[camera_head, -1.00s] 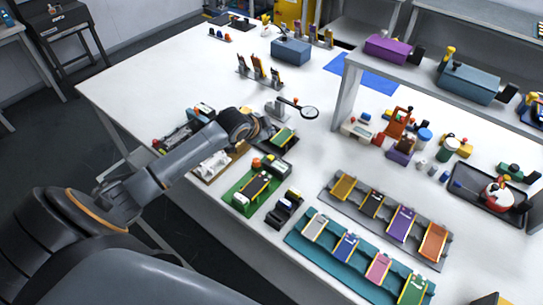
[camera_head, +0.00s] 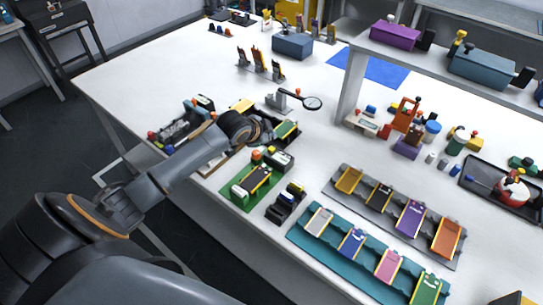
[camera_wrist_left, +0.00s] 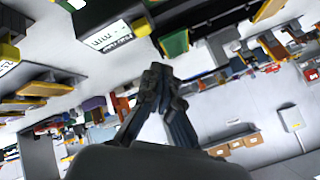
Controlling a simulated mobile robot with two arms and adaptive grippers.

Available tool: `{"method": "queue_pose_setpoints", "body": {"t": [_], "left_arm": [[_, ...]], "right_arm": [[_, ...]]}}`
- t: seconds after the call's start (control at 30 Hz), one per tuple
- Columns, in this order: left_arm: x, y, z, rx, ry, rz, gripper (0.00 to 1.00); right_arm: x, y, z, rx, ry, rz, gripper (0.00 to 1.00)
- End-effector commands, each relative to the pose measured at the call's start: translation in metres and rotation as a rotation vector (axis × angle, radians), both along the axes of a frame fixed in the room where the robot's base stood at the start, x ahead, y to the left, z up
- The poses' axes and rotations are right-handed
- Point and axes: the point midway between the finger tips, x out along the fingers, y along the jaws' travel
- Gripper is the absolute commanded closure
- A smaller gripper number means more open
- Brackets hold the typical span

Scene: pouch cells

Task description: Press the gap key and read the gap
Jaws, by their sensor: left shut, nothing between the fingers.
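My left gripper (camera_head: 268,130) is at the left-middle of the bench in the head view, beside a small dark unit with a green top (camera_head: 287,131). In the left wrist view its fingers (camera_wrist_left: 165,82) are together and empty. A white display panel with dark characters (camera_wrist_left: 108,38) is at the upper left of that view, apart from the fingertips in the picture. The characters are too small and tilted to read. A green block (camera_wrist_left: 174,43) lies just beyond the fingertips. I cannot make out the gap key. My right gripper is not in view.
A green board (camera_head: 239,190) with a black unit lies in front of my left arm. A teal rack (camera_head: 318,250) and a grey rack (camera_head: 382,220) hold several coloured cells. A magnifier (camera_head: 312,103) stands behind the gripper.

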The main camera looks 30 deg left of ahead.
Motion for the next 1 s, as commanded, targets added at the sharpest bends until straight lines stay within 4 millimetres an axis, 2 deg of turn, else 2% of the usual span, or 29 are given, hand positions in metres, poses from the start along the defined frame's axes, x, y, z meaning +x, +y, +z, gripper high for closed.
{"method": "queue_pose_setpoints", "body": {"t": [0.03,0.23,1.0], "left_arm": [[0.000,0.000,-0.011,-0.001,0.001,0.001,1.00],[0.000,0.000,-0.027,-0.001,0.000,0.001,1.00],[0.000,0.000,-0.028,0.000,-0.001,-0.001,1.00]], "right_arm": [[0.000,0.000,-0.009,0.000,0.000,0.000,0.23],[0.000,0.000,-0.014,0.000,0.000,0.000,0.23],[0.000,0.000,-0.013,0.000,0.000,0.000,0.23]]}}
